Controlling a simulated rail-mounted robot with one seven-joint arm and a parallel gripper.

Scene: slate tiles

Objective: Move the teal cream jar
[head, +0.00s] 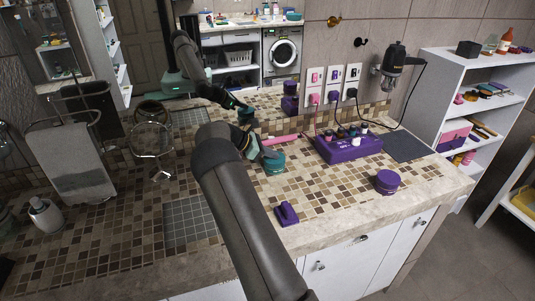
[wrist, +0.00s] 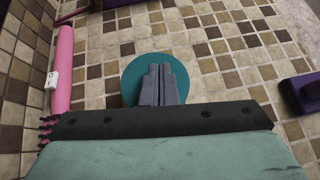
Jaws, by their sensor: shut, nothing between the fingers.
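The teal cream jar (head: 273,164) stands on the mosaic-tiled counter, just below the end of my arm in the head view. In the wrist view the round teal jar (wrist: 134,80) lies straight behind my fingertips, partly hidden by them. My gripper (wrist: 162,70) is shut and empty, its two grey fingers side by side over the jar. In the head view my gripper (head: 266,151) is at the jar's top. I cannot tell whether the fingers touch it.
A pink brush (wrist: 64,70) lies to the left in the wrist view. A purple holder (head: 287,213), a purple jar (head: 387,183) and a purple organizer (head: 347,148) stand on the counter. A mirror behind reflects my arm. Bare tiles lie between the jar and the purple jar.

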